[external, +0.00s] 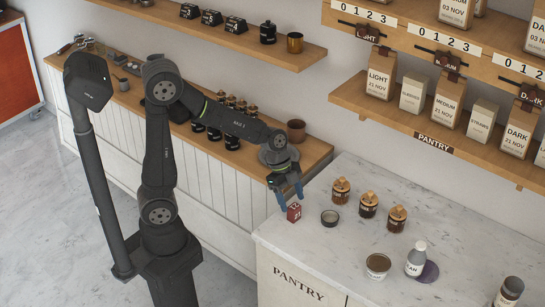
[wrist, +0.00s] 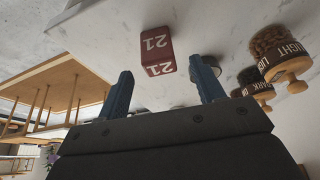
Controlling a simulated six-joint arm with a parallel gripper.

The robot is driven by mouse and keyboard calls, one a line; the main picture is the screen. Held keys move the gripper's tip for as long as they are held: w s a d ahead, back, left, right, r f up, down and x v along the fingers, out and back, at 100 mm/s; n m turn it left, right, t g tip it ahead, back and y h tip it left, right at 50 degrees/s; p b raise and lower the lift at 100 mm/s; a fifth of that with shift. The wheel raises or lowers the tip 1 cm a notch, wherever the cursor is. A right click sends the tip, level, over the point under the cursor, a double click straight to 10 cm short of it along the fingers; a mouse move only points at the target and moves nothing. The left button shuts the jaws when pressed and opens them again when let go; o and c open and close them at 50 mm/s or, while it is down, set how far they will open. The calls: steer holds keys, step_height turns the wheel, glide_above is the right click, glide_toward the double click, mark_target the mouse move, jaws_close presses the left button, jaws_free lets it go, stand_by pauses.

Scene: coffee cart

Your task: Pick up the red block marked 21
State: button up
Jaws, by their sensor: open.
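The red block marked 21 (external: 294,212) stands on the marble counter near its left corner, with white numbers on its faces. In the wrist view the red block (wrist: 158,51) shows 21 on two faces and lies between and beyond the fingertips. My gripper (external: 287,195) is open just above or beside the block in the external view, its blue fingers pointing down. In the wrist view my gripper (wrist: 162,80) has its two blue fingers wide apart with nothing between the pads. I cannot tell whether a finger touches the block.
A dark round bowl (external: 330,217) sits just right of the block. Several jars with wooden lids, such as one (external: 341,190), stand behind it. A cup (external: 377,266) and a white bottle (external: 416,258) are further right. The counter's left edge is close to the block.

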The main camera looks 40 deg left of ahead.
mark_target(294, 206)
steer(key=shift+x, duration=2.9)
steer(key=c, duration=1.1)
